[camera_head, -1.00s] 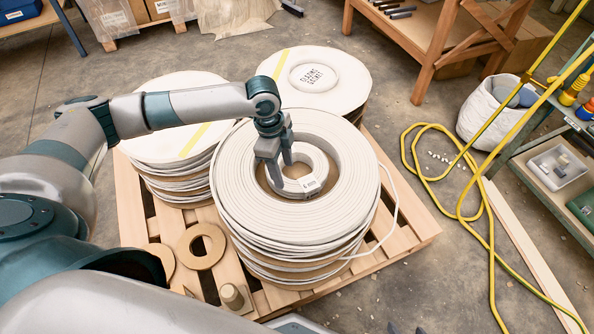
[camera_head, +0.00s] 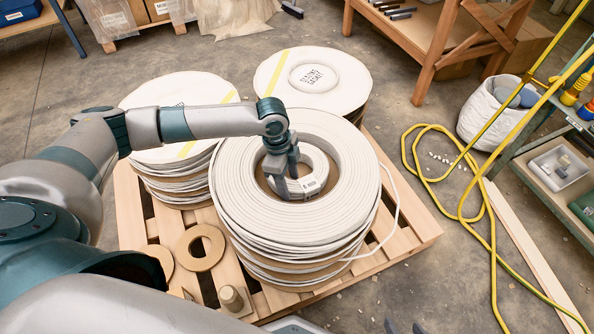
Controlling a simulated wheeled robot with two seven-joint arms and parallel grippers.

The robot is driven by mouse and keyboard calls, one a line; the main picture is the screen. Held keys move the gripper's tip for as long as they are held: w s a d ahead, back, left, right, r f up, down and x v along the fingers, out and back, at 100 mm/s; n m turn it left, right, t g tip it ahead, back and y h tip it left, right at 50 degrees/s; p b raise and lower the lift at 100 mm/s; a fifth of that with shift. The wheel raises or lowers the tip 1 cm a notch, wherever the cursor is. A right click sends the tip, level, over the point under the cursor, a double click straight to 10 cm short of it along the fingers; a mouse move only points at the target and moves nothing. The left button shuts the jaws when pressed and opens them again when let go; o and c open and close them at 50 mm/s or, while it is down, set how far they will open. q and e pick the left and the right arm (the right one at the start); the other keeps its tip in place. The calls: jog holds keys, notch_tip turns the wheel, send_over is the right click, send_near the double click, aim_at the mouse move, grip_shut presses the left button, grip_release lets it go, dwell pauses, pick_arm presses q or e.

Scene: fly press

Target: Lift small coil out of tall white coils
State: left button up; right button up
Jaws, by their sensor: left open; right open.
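The small white coil (camera_head: 316,182) lies inside the centre hole of the tall stack of white coils (camera_head: 355,205). A pale label shows on its near right side. My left gripper (camera_head: 281,187) points down at the left part of the small coil, with its fingers low in the hole. The fingers overlap in this view, and whether they touch the coil cannot be told. My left gripper is open. Two dark tips of my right gripper (camera_head: 404,328) show at the bottom edge, apart and empty, away from the coils.
The tall stack stands on a wooden pallet (camera_head: 412,232). Two other coil stacks, a left one (camera_head: 165,140) and a back one (camera_head: 345,90), stand close behind. Flat rings (camera_head: 187,250) lie at the left front. A yellow hose (camera_head: 487,240) lies on the floor at right.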

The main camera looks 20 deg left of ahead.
pick_arm(q)
jog(key=shift+d+f, duration=0.1)
jog(key=shift+f, duration=0.6)
grip_shut()
jog(key=shift+r, duration=0.1)
